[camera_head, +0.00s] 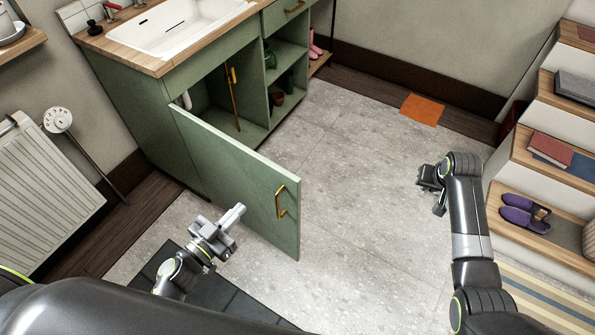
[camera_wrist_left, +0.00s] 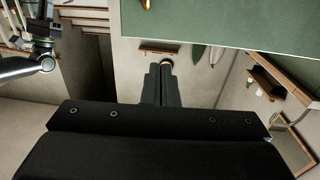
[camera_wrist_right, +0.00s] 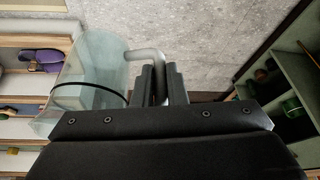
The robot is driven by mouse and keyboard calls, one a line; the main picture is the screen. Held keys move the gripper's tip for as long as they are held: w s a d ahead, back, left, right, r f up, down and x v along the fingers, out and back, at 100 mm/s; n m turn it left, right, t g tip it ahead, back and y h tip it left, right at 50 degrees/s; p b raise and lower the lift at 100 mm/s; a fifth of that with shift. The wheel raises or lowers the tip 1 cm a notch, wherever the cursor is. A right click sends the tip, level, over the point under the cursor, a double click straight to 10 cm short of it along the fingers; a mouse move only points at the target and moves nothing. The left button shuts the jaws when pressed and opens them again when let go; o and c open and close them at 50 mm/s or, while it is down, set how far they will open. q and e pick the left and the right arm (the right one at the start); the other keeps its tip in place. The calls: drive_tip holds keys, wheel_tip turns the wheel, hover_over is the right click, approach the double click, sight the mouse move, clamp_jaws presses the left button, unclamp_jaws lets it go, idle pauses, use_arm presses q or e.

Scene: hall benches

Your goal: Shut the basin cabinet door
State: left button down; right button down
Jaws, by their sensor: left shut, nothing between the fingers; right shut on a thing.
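The basin cabinet door (camera_head: 235,172) is green and stands wide open, swung out from the cabinet (camera_head: 140,115) toward me. Its brass handle (camera_head: 281,201) is near the free edge. In the left wrist view the door (camera_wrist_left: 230,22) fills the top. My left gripper (camera_head: 236,214) is shut and empty, in front of the door's handle-side face; I cannot tell whether it touches. My right gripper (camera_head: 428,182) is out to the right, away from the door. In the right wrist view it is shut on the grey handle of a translucent container (camera_wrist_right: 95,70).
A white basin (camera_head: 180,25) sits in the wooden top. Inside the cabinet are a yellow-handled stick (camera_head: 234,95) and pots. Wooden steps with purple shoes (camera_head: 525,213) stand at right. A radiator (camera_head: 45,190) is at left. The grey floor (camera_head: 350,150) between is clear.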

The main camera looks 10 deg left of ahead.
sight(276, 171)
use_arm(q)
drive_tip(key=x, duration=1.2)
drive_tip(key=shift+w+d+b, duration=0.1)
drive_tip(key=shift+w+b, duration=0.2)
drive_tip(key=shift+w, duration=0.05)
